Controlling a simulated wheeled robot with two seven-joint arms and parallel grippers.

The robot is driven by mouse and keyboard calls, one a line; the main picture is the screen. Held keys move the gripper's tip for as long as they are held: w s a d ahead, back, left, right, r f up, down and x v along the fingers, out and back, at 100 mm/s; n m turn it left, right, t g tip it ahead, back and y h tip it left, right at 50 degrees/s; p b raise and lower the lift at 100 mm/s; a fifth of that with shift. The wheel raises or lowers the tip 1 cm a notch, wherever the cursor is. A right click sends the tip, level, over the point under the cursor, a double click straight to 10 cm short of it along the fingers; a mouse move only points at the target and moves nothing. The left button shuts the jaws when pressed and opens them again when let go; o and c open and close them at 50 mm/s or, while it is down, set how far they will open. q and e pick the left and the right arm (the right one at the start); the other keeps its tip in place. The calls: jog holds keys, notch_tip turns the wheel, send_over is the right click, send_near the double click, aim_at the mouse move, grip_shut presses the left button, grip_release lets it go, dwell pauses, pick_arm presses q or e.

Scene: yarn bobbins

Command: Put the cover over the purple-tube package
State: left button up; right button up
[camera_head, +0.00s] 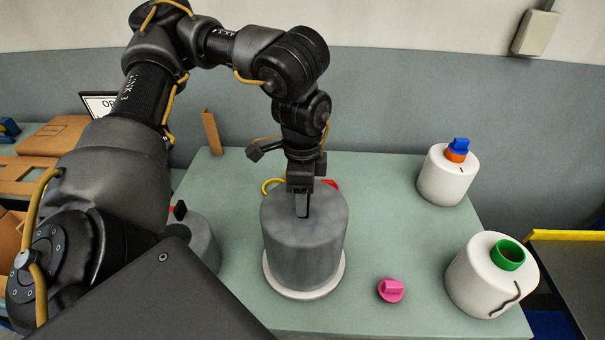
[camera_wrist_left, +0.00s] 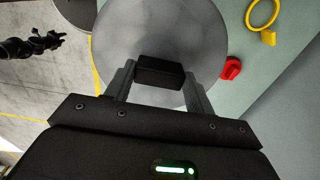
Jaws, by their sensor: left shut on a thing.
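A grey cylindrical cover (camera_head: 300,245) stands in the middle of the table in the head view. No purple tube shows. A second grey cover (camera_head: 203,243) with a black handle stands to the left, partly behind my arm. A dark jointed arm (camera_wrist_left: 32,45) shows small in the wrist view; I cannot tell whether it is my right one.
A white bobbin with a green tube (camera_head: 508,254) stands front right, and one with a blue and orange top (camera_head: 457,150) back right. A red plug (camera_wrist_left: 231,68) and yellow ring (camera_wrist_left: 262,14) lie behind the cover.

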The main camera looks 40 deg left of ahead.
pick_arm(q)
jog(key=shift+f, duration=0.35)
jog(key=o, duration=1.4)
jog(key=shift+r, duration=0.1)
notch_tip(320, 180, up, 11)
jog(key=shift+f+b, duration=0.15)
jog(key=shift+b, duration=0.15)
